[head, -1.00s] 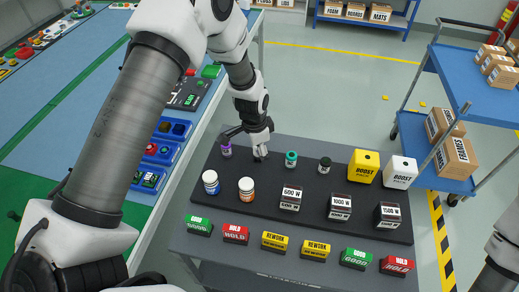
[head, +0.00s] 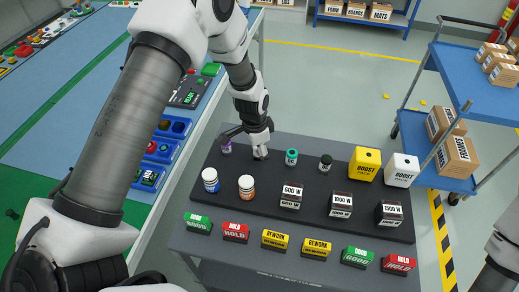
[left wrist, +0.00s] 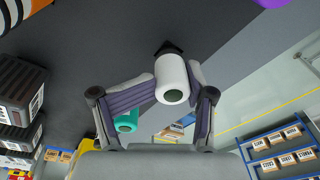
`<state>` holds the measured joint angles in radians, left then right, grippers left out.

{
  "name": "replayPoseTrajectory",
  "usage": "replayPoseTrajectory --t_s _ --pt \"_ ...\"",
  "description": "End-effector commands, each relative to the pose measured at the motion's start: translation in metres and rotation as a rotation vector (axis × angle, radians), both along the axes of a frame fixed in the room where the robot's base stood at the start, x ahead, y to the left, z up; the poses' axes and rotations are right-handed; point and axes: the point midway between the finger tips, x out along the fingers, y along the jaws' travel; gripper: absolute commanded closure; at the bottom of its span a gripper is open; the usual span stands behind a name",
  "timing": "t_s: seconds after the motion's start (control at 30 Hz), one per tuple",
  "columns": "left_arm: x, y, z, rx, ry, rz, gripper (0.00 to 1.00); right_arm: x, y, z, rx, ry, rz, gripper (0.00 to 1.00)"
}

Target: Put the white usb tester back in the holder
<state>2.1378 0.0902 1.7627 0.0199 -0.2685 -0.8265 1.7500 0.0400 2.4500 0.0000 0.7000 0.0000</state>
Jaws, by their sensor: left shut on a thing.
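A white cylinder, which looks like the white usb tester (left wrist: 172,80), is between the fingers of my left gripper (left wrist: 155,100) in the left wrist view. In the head view my left gripper (head: 261,152) is low over the back left of the black holder board (head: 230,165), and it mostly hides what it grips. In the left wrist view a small dark piece (left wrist: 169,47) shows at the far end of the white cylinder, against the dark board. I cannot tell whether the tester is seated. My right gripper is out of view.
A purple tester (head: 226,148) stands left of my gripper; a green one (head: 291,157) and a black one (head: 325,164) stand to its right. Bottles (head: 210,181), labelled blocks (head: 291,196), a yellow cube (head: 364,165) and a white cube (head: 400,171) share the board.

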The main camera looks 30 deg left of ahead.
Motion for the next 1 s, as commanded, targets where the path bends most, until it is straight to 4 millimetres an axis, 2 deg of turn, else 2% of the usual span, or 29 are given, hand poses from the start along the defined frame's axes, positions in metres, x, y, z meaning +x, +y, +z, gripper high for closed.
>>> replayPoseTrajectory --t_s 0.67,0.7,0.77,0.8,1.0 --pt "0.000 0.000 -0.014 0.000 0.000 0.000 1.00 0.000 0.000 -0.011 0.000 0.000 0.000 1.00" --pt "0.000 0.000 -0.014 0.000 0.000 0.000 0.43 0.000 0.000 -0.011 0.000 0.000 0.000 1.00" --pt "0.000 0.000 -0.014 0.000 0.000 0.000 0.22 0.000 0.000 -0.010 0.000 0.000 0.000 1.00" --pt "0.000 0.000 -0.014 0.000 0.000 0.000 0.07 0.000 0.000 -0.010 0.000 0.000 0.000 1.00" --pt "0.000 0.000 -0.014 0.000 0.000 0.000 0.07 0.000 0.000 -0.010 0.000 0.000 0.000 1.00"
